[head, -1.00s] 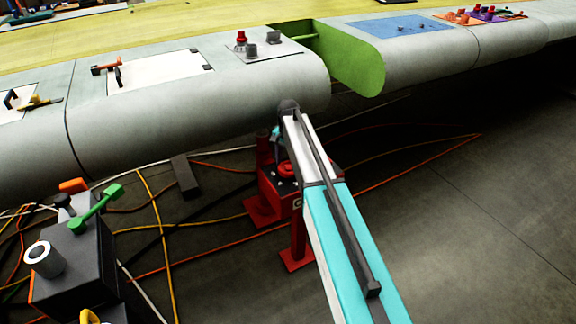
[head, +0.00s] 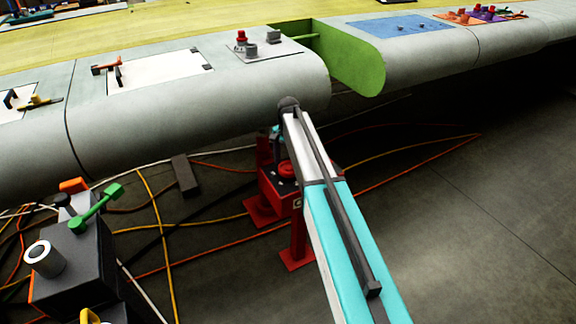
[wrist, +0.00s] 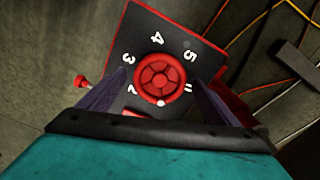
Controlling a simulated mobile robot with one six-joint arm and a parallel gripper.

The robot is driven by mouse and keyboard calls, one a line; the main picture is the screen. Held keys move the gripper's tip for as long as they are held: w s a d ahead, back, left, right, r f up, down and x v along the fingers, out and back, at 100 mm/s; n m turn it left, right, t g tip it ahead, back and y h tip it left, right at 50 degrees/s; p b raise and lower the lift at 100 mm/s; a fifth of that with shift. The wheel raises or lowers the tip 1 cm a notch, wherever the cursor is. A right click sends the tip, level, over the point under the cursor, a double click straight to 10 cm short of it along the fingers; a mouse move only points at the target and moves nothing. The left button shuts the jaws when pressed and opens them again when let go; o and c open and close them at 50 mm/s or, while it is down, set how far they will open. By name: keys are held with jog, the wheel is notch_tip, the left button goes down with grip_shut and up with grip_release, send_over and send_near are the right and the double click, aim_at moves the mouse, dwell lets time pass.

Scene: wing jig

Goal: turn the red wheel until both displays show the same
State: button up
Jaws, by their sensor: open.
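The red wheel (wrist: 160,80) sits on a dark panel in the middle of the wrist view. A small white dot shows on its near rim. White numerals, 2, 3, 4 and 5 among them, are set around it. My gripper (wrist: 160,78) is open, with one dark finger on each side of the wheel; I cannot tell whether they touch it. In the head view the wheel (head: 286,169) is partly hidden behind my arm, on top of a red stand (head: 262,208). A small pale marking shows on the stand's front, too small to read. I cannot make out two displays.
A grey wing edge (head: 200,110) runs above and behind the stand. Several cables lie on the floor, including an orange one (head: 420,158). A dark box (head: 75,265) with a green lever stands at the lower left. The floor on the right (head: 470,240) is clear.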

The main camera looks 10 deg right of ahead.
aim_at(288, 167)
notch_tip(288, 167, up, 13)
jog(key=b, duration=0.1)
dwell(0.6)
dwell(0.3)
